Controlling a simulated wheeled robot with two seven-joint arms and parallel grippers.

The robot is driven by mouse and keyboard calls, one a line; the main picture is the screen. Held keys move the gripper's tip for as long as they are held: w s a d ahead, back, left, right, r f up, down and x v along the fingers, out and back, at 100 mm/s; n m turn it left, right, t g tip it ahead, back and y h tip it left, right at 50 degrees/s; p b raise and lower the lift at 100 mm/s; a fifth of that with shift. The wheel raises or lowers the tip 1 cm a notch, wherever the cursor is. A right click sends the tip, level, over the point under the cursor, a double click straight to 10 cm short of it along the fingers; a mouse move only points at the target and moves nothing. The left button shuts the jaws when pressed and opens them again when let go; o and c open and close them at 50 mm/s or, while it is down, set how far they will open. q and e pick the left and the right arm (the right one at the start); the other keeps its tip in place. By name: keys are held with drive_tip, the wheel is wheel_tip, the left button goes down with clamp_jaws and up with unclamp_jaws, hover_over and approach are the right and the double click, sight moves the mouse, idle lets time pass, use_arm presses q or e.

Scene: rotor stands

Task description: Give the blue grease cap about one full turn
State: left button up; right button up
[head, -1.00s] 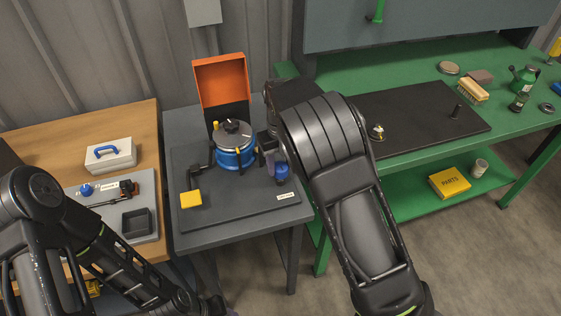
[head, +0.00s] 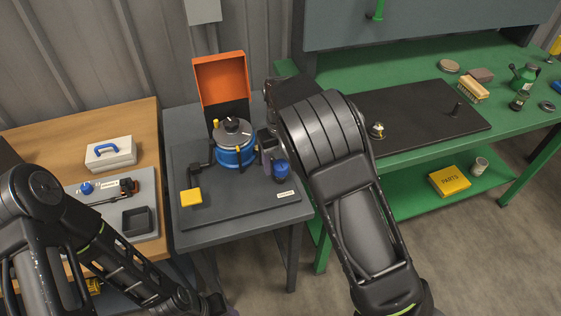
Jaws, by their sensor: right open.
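The blue grease cap (head: 281,168) sits upright near the right front of the dark plate on the grey stand, right of the blue and silver rotor housing (head: 236,157). My right gripper (head: 271,164) points down just left of the cap and is open. Its fingers are small and partly hidden by my wrist, so I cannot tell whether they touch the cap. My left arm runs along the lower left to the bottom edge; its gripper is not shown.
An orange open box (head: 221,82) stands behind the housing. A yellow block (head: 191,198) is at the plate's front left. A wooden table (head: 35,140) with a grey tray (head: 148,185) is at left. A green bench (head: 410,60) with a black mat is at right.

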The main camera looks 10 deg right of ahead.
sight(280, 164)
wheel_tip(280, 164, up, 8)
drive_tip(key=shift+f+b, duration=0.1)
drive_tip(key=shift+b, duration=0.7)
